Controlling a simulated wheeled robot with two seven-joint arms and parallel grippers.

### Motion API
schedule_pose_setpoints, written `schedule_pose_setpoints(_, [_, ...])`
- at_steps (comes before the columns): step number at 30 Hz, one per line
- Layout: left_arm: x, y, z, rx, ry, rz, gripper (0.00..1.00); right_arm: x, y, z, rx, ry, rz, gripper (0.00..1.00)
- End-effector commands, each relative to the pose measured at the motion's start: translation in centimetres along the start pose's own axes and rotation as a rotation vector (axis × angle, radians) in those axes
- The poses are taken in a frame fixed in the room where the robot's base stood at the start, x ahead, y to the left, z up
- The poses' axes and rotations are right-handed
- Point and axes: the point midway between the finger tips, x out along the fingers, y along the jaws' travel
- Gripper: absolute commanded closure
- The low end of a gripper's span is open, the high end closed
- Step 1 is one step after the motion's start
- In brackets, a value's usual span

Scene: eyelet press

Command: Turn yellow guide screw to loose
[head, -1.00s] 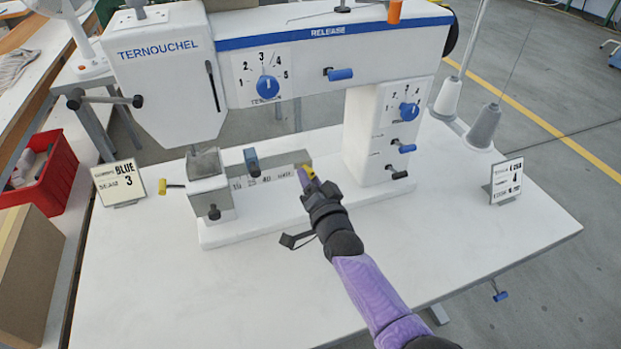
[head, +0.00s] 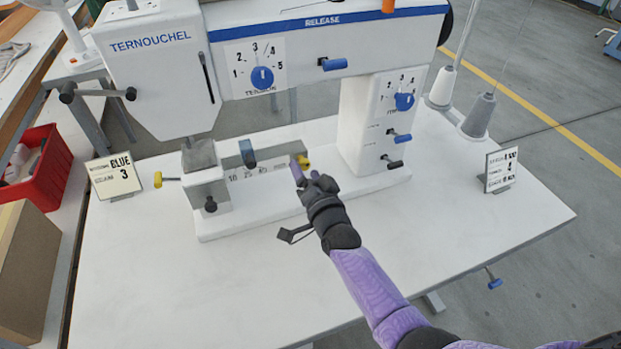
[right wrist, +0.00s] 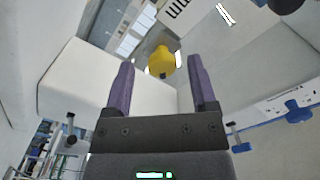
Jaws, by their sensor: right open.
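The yellow guide screw (head: 303,161) is a small yellow knob at the right end of the grey guide bar, low on the press. In the right wrist view the yellow knob (right wrist: 161,60) lies ahead, between the fingertips in the picture, with clear space on both sides. My right gripper (head: 305,174) is open and empty, its purple fingers just in front of the screw. I see no contact. My left gripper is not in view.
The blue dial (head: 404,101) and lever knobs are on the column. A black flap (head: 290,235) lies near the gripper. The front table is clear.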

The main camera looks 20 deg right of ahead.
Motion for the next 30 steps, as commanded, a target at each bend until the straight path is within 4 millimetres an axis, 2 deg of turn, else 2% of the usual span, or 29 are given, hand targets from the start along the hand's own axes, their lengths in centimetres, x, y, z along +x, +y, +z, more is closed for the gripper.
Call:
schedule_pose_setpoints(6, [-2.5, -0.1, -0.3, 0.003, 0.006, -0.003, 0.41, -5.2, -0.3, -0.3, -0.001, -0.003, 0.002, 0.27])
schedule_pose_setpoints(9, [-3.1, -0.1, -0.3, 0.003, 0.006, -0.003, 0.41, -7.4, -0.3, -0.2, 0.000, -0.002, 0.001, 0.27])
schedule_pose_setpoints(12, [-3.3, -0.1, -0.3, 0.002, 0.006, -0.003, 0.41, -8.8, -0.1, -0.1, -0.001, -0.002, 0.001, 0.27])
schedule_pose_setpoints(16, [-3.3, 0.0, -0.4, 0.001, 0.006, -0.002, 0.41, -9.4, -0.1, 0.0, 0.000, -0.001, 0.000, 0.27])
schedule_pose_setpoints(27, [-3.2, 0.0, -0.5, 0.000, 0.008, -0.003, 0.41, -9.4, -0.1, 0.1, -0.003, -0.006, 0.001, 0.27])
schedule_pose_setpoints(30, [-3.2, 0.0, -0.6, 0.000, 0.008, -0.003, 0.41, -10.2, -0.4, 1.2, -0.063, -0.112, 0.024, 0.27])
